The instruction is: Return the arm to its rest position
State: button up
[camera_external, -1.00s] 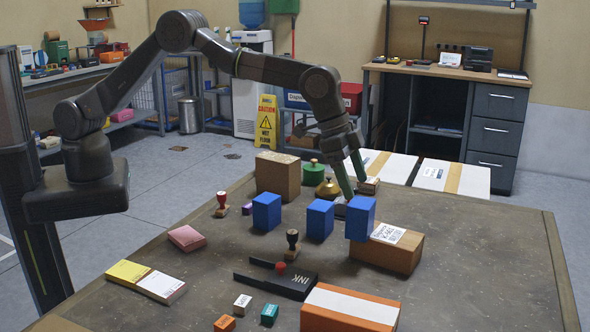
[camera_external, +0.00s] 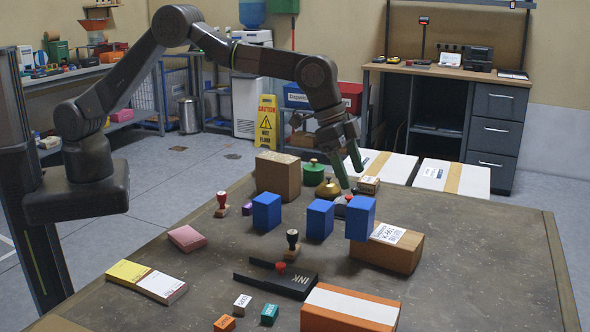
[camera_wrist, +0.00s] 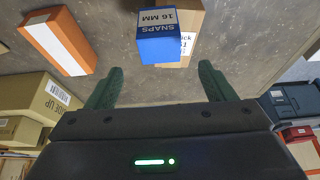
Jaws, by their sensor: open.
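My gripper (camera_external: 350,171) is open and empty, raised above the back right part of the table, with green fingers pointing down. In the wrist view my gripper (camera_wrist: 158,88) has its two green fingers wide apart with nothing between them. In the wrist view the blue box (camera_wrist: 158,45) reads "SNAPS 16 MM" and lies beyond the fingertips.
The table's right side is bare. White cartons (camera_external: 452,176) stand behind it.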

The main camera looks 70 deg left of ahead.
aim_at(365, 203)
jog(key=p+x, duration=0.1)
jog(key=x, duration=0.9)
jog(key=shift+f, duration=0.3)
notch_tip(365, 203, up, 2)
jog(key=shift+r, duration=0.4)
